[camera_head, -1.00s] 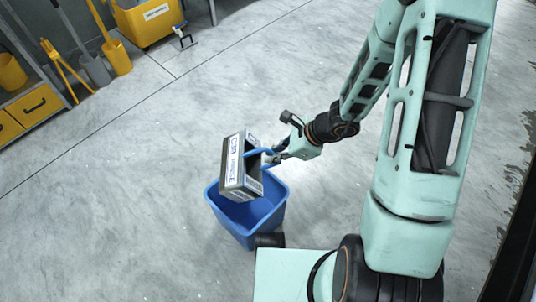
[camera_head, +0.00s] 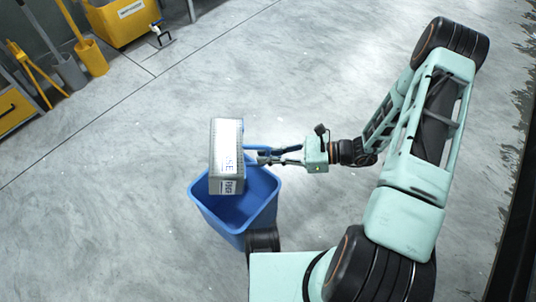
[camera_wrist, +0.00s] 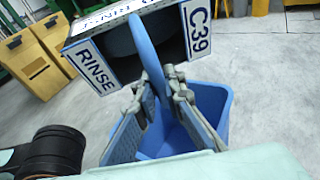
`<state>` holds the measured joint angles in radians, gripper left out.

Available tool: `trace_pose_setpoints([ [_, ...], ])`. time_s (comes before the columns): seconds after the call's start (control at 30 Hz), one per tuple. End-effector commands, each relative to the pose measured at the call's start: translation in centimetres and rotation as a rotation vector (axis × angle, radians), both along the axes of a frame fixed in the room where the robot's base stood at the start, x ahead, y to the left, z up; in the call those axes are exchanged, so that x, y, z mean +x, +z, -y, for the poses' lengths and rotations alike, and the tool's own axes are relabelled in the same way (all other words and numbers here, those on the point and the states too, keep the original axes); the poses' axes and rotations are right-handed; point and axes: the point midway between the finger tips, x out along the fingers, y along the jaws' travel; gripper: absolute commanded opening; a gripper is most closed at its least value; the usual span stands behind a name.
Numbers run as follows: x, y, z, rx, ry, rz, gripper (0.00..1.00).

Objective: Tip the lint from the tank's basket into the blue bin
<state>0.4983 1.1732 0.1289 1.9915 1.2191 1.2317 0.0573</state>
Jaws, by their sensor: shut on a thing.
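The basket (camera_head: 226,180) is a grey box with white labels. It hangs tilted over the blue bin (camera_head: 235,212), above its left and back part. In the wrist view the basket (camera_wrist: 90,70) shows labels "RINSE" and "C39", and its dark open side faces my gripper. My gripper (camera_head: 256,157) is shut on the basket's blue handle (camera_wrist: 143,45). The blue bin also shows in the wrist view (camera_wrist: 210,100), below and behind the fingers. I cannot make out lint in the basket or the bin.
A yellow cart (camera_head: 125,22) stands at the back, with a small stand (camera_head: 159,35) on the floor beside it. Yellow and grey tools (camera_head: 90,55) lean at the back left by a yellow-drawered cabinet (camera_head: 15,108). The floor around the bin is clear.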

Motion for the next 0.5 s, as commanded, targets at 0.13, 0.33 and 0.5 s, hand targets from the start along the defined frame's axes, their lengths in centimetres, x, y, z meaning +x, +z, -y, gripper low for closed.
trace_pose_setpoints([
  [0.13,0.0,-0.9,-0.2,0.081,-0.002,-0.009,0.0],
  [0.33,0.0,-2.2,-0.4,0.184,-0.002,-0.016,0.0],
  [0.5,0.0,-3.0,-0.6,0.259,-0.001,-0.02,0.0],
])
